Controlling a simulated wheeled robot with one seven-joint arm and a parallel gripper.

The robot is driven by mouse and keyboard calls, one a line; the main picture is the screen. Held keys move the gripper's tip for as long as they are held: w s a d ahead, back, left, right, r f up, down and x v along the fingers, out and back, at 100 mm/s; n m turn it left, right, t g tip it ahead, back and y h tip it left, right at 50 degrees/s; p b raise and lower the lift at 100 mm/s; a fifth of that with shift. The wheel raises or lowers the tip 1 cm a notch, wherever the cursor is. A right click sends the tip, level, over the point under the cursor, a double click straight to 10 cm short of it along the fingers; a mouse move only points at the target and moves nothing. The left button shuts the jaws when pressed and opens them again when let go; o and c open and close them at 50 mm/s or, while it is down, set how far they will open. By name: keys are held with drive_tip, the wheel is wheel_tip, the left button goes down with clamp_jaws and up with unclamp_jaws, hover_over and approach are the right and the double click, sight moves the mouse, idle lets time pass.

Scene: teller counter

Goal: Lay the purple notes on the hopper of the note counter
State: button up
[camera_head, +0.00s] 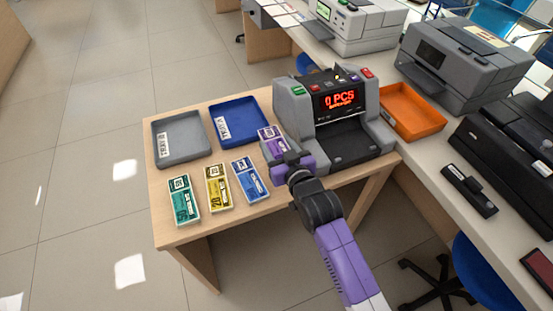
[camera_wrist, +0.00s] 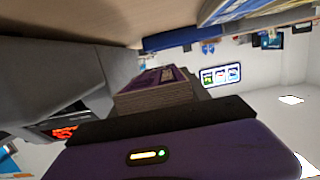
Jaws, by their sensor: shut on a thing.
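The purple notes (camera_head: 269,135) are a banded bundle beside the left side of the note counter. In the wrist view the purple notes (camera_wrist: 157,85) stick out from my gripper (camera_wrist: 165,108), which is shut on them. In the head view my gripper (camera_head: 285,158) is at the counter's front left, and its body hides part of the bundle. The note counter (camera_head: 293,105) is a grey machine with a red "0 PCS" display. Its dark hopper (camera_head: 346,142) slopes at the front and looks empty. I cannot tell whether the notes touch the table.
Green notes (camera_head: 183,200), yellow notes (camera_head: 219,187) and blue notes (camera_head: 249,180) lie left of my gripper on the wooden table (camera_head: 205,233). A grey tray (camera_head: 158,160) and a blue tray (camera_head: 256,105) stand behind them. An orange tray (camera_head: 438,128) is right of the counter.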

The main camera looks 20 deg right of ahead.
drive_tip(key=shift+f, duration=3.05)
drive_tip(key=shift+b, duration=0.3)
drive_tip(key=shift+f, duration=0.15)
drive_tip(key=o, duration=1.6)
drive_tip(key=shift+s, duration=0.2)
drive_tip(key=v, duration=1.1)
drive_tip(key=shift+s+r, duration=0.2)
drive_tip(key=shift+s, duration=0.1)
drive_tip(key=shift+s, duration=0.1)
